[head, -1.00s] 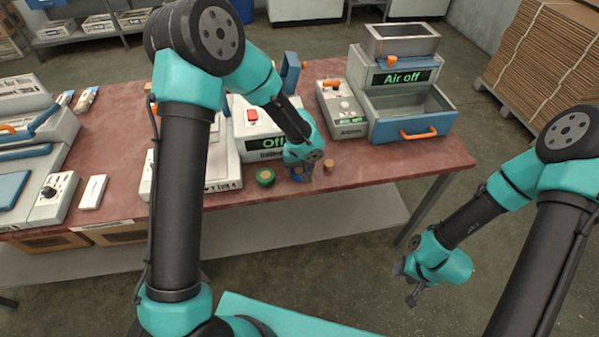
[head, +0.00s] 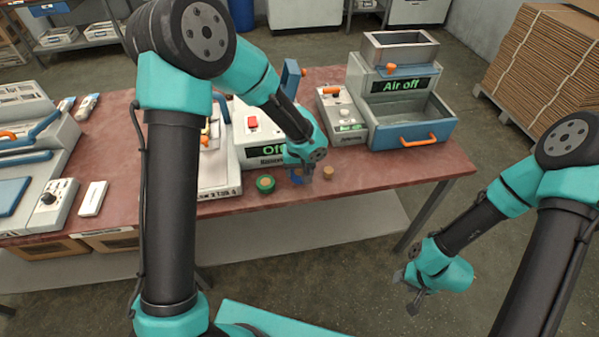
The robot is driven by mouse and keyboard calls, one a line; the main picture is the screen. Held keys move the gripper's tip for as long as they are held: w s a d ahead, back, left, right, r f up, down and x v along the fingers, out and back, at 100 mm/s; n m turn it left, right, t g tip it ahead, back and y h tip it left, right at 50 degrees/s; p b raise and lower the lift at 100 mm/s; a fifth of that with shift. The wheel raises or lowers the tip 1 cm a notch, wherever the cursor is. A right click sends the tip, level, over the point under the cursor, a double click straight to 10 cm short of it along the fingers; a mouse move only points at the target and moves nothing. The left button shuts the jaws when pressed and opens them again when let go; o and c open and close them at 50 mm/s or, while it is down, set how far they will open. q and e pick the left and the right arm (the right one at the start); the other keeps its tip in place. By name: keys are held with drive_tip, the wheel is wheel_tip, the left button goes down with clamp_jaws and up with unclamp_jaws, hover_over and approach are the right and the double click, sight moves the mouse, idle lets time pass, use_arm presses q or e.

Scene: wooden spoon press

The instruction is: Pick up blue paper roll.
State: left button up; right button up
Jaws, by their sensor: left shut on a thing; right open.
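The blue paper roll (head: 296,178) is at the front of the red-brown table, between a green roll (head: 265,184) and a small tan roll (head: 328,172). It is mostly hidden by my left gripper (head: 303,178), which points down over it and is shut on it. I cannot tell whether the roll still touches the table. My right gripper (head: 415,292) is open and empty, off the table's front right over the floor.
A machine with a green "Off" display (head: 262,135) stands just behind the rolls. A small control box (head: 342,118) and an "Air off" machine (head: 403,105) with an orange handle stand at the right. The table's front right corner (head: 440,165) is clear.

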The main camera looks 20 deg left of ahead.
use_arm(q)
drive_tip(key=s+d+r, duration=0.1)
drive_tip(key=s+d, duration=0.3)
drive_tip(key=s, duration=1)
drive_tip(key=shift+s+r, duration=0.2)
drive_tip(key=shift+s, duration=0.1)
drive_tip(key=shift+w+d, duration=0.1)
